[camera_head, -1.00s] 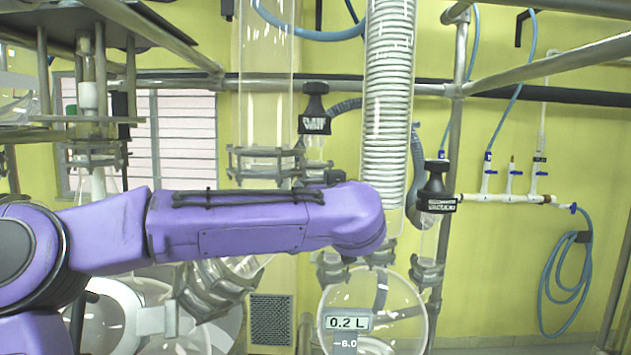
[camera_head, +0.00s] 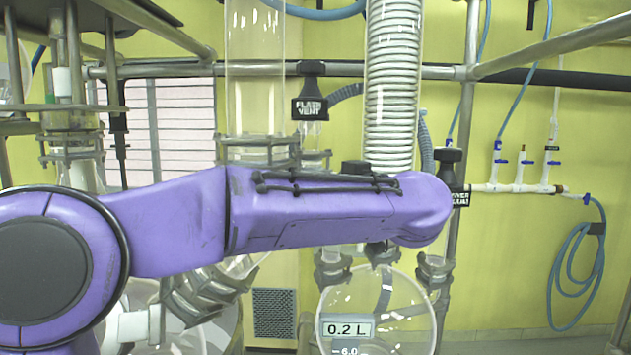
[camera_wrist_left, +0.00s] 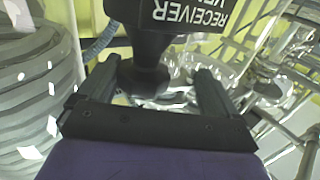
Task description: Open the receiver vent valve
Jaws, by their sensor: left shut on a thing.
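The receiver vent valve (camera_wrist_left: 165,12) shows in the left wrist view as a black block with an upside-down label reading "RECEIVER VE...", cut off by the frame. Its dark neck and rounded part (camera_wrist_left: 146,80) lie between the fingers of my left gripper (camera_wrist_left: 153,92), which is shut on the valve. In the head view my purple left arm hides this gripper. A black block (camera_head: 355,167) rises just above the arm there; I cannot tell whether it is this valve. My right gripper is not in view.
A black "FLASH VENT" valve (camera_head: 310,107) stands behind the arm. A coiled glass column (camera_head: 392,85) and round flask (camera_head: 400,310) are close by. Metal rails (camera_head: 330,70) cross behind.

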